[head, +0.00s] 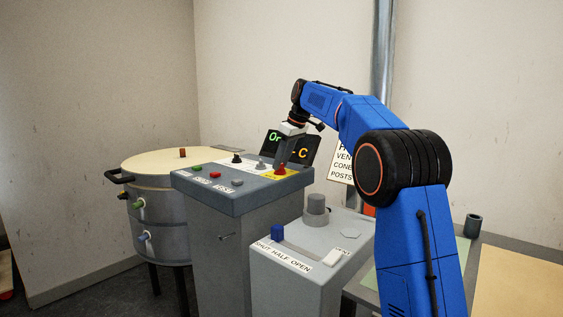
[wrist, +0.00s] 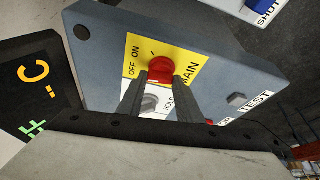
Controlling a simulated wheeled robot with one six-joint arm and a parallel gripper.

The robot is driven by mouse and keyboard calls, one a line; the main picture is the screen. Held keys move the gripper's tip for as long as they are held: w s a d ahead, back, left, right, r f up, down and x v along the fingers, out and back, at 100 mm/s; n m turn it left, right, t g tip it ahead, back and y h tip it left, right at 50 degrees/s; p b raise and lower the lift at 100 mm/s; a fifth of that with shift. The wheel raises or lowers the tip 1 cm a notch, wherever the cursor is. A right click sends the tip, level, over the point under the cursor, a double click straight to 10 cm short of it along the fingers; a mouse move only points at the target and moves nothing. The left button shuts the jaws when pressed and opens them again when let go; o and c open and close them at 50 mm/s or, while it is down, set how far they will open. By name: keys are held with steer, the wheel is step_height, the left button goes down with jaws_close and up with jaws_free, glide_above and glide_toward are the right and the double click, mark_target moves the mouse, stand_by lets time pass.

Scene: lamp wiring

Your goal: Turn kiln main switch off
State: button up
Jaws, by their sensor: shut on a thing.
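The kiln main switch is a red knob (head: 280,171) on a yellow plate at the right end of the grey control panel (head: 240,200). In the wrist view the red knob (wrist: 160,66) sits beside the words OFF, ON and MAIN on the yellow plate (wrist: 185,50). My gripper (wrist: 159,80) is shut on the knob, one finger on each side of it. The head view shows my gripper (head: 281,163) reaching down onto the panel from above. The fingers hide parts of the knob, and I cannot tell which mark it points to.
A grey knob (wrist: 152,103) sits close beside my fingers. A dark display (head: 302,148) stands behind the panel. The round kiln (head: 165,165) is at left. A lower grey box (head: 300,262) with a blue handle (head: 277,232) stands in front.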

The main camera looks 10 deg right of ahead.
steer(key=n, duration=0.1)
steer(key=n+g, duration=0.1)
steer(key=n, duration=0.1)
steer(key=shift+w+d+n+y, duration=0.1)
steer(key=shift+w+n+y, duration=0.1)
steer(key=shift+n+y, duration=0.15)
steer(key=shift+n+g+y, duration=0.35)
steer(key=shift+n+g, duration=0.35)
steer(key=shift+n, duration=1.05)
steer(key=o, duration=1)
steer(key=shift+o, duration=0.2)
steer(key=shift+r, duration=0.1)
steer(key=v, duration=0.7)
steer(key=shift+w+r, duration=0.1)
steer(key=shift+r, duration=0.05)
